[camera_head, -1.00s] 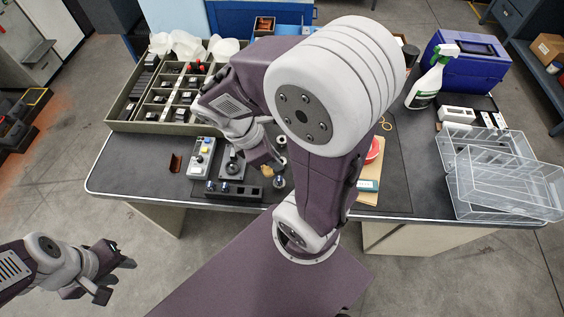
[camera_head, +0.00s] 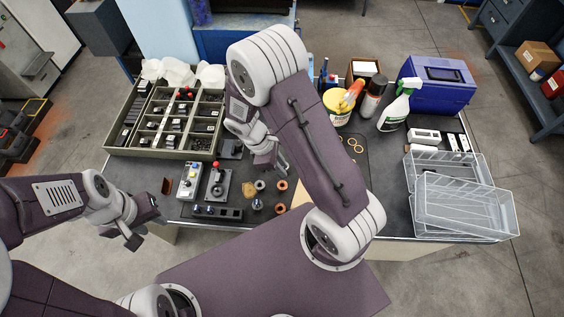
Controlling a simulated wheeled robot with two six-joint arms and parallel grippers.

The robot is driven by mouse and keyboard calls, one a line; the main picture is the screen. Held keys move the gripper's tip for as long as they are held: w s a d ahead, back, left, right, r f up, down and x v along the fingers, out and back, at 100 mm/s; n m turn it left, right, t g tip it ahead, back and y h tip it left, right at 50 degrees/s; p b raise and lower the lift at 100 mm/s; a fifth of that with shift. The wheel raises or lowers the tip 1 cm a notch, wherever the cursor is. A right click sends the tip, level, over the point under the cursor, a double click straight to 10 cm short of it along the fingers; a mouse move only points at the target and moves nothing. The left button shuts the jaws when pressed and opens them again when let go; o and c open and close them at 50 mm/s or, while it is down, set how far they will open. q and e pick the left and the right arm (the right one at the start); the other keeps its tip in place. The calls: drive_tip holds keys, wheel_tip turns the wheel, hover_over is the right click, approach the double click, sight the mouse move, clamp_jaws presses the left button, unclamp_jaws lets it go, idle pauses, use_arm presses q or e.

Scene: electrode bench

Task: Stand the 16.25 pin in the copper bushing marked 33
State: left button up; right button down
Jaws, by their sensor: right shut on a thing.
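My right gripper (camera_head: 270,166) is above the bench near its middle, left of my own forearm. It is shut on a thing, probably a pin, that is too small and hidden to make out. Two copper-coloured bushings, one farther back (camera_head: 282,185) and one nearer (camera_head: 280,209), stand below and right of it. Their marks are too small to read. A dark rack (camera_head: 230,213) with small pins lies at the front. My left gripper (camera_head: 148,222) is open and empty off the bench's front left.
A divided tray (camera_head: 112,150) of dark parts fills the back left. A button box (camera_head: 189,181) and a dark fixture (camera_head: 217,184) stand left of the bushings. Clear plastic baskets (camera_head: 465,205), a spray bottle (camera_head: 394,110) and a blue case (camera_head: 437,85) occupy the right.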

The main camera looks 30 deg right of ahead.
wheel_tip(320, 180, down, 6)
drive_tip(key=b, duration=0.5)
drive_tip(key=shift+b, duration=0.35)
drive_tip(key=shift+d, duration=0.1)
drive_tip(key=shift+r+p, duration=0.1)
drive_tip(key=shift+p, duration=0.3)
idle(0.4)
drive_tip(key=shift+f+b, duration=1.3)
drive_tip(key=shift+f, duration=0.65)
drive_tip(key=c, duration=1.2)
unclamp_jaws()
drive_tip(key=shift+c, duration=0.2)
